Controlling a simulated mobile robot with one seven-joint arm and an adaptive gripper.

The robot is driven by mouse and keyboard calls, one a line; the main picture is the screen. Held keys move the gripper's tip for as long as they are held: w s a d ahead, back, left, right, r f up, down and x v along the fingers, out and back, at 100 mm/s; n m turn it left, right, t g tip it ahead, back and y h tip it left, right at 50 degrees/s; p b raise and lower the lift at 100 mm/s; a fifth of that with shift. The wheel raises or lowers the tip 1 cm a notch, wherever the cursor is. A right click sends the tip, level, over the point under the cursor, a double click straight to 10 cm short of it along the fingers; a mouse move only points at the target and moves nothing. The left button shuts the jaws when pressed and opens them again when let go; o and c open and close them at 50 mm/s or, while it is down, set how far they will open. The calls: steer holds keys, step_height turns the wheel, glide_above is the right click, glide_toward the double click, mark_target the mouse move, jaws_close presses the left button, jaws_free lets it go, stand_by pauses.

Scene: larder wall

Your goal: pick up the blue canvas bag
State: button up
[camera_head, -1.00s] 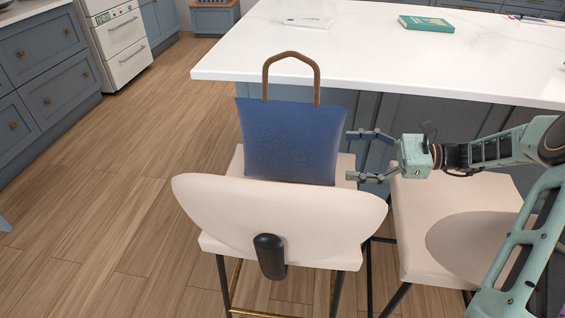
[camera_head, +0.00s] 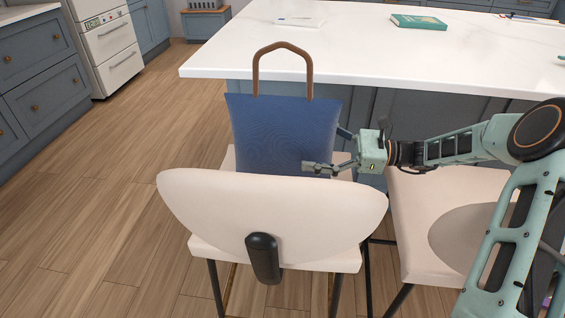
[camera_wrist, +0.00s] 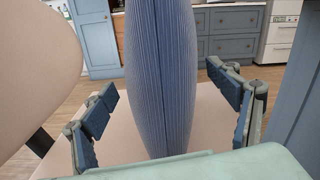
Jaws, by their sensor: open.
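The blue canvas bag (camera_head: 283,135) stands upright on the seat of a cream chair, its brown handle (camera_head: 282,50) arching up above the seat back. In the wrist view the bag (camera_wrist: 160,80) is seen edge-on between the two fingers of my gripper (camera_wrist: 168,105). The fingers are open, with a gap on each side of the bag. In the head view my gripper (camera_head: 325,150) is at the bag's right side; one finger shows in front of the bag, and the other is mostly hidden behind it.
The cream chair's rounded back (camera_head: 215,205) stands close in front of the bag. The white island counter (camera_head: 370,60) is just behind it. A second cream chair (camera_head: 410,220) is to the right, under my arm. Floor (camera_head: 110,180) is clear at left.

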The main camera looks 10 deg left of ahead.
steer(key=shift+a, duration=1.15)
steer(key=shift+c, duration=0.6)
steer(key=c, duration=1.8)
steer(key=shift+r, duration=0.15)
